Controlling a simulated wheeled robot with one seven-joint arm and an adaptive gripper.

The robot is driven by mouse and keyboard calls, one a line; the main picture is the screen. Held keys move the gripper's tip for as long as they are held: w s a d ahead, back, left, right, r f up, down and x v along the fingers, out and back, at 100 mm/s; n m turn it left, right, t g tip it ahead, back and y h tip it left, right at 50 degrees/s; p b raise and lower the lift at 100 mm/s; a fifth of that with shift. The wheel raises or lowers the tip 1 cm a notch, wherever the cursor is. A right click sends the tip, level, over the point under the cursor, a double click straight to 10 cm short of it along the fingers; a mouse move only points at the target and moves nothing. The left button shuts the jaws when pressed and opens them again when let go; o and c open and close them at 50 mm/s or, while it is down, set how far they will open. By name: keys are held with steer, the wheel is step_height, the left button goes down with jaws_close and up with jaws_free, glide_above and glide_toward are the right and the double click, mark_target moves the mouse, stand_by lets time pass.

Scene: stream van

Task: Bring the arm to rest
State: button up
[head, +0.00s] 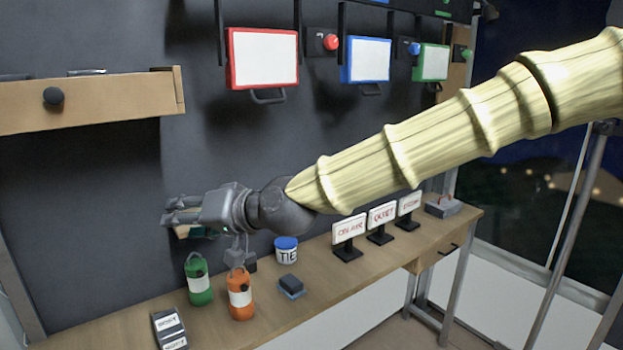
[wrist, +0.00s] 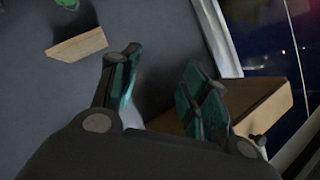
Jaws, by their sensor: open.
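My gripper (head: 184,217) is at the end of my outstretched arm, above the back left part of the wooden desk (head: 350,275) and in front of the dark wall. Its fingers point left in the head view. In the wrist view my gripper (wrist: 160,90) shows its fingers spread apart, with nothing between them. My arm crosses the head view from the upper right, clad in pale yellow ribbed segments.
Below my gripper stand a green bottle (head: 199,282), an orange bottle (head: 240,295) and a blue-lidded tub (head: 286,250). Sign stands (head: 382,218) line the desk to the right. A wooden drawer (head: 90,102) juts out at upper left; red, blue and green framed panels (head: 262,58) hang above.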

steer(key=d+f+m+h+b, duration=0.1)
steer(key=d+f+h, duration=0.15)
steer(key=f, duration=0.95)
steer(key=d+f+m+h, duration=0.1)
steer(key=d+f, duration=0.3)
steer(key=f, duration=0.8)
steer(key=s+d+f+m+g+h, duration=0.1)
steer(key=s+d+f, duration=0.1)
steer(key=d+f, duration=0.35)
steer(key=s+d+f+h+b, duration=0.1)
steer(key=s+d+f, duration=0.1)
steer(key=f, duration=0.7)
steer(key=s+d+f+m+g+h, duration=0.1)
steer(key=s+d+f, duration=0.15)
steer(key=f, duration=0.45)
steer(key=s+d+f+g+h+b, duration=0.1)
steer(key=s+d+f+g+h, duration=0.1)
steer(key=s+d+f, duration=0.9)
steer(key=s+d+f+g+h+b, duration=0.1)
steer(key=s+d+f+h, duration=0.3)
steer(key=s+d+f, duration=0.7)
steer(key=s+d+g, duration=0.1)
steer(key=s+d, duration=0.2)
steer(key=d, duration=0.3)
steer(key=shift+s+d+f, duration=0.25)
steer(key=shift+d+f, duration=0.05)
steer(key=shift+h, duration=0.25)
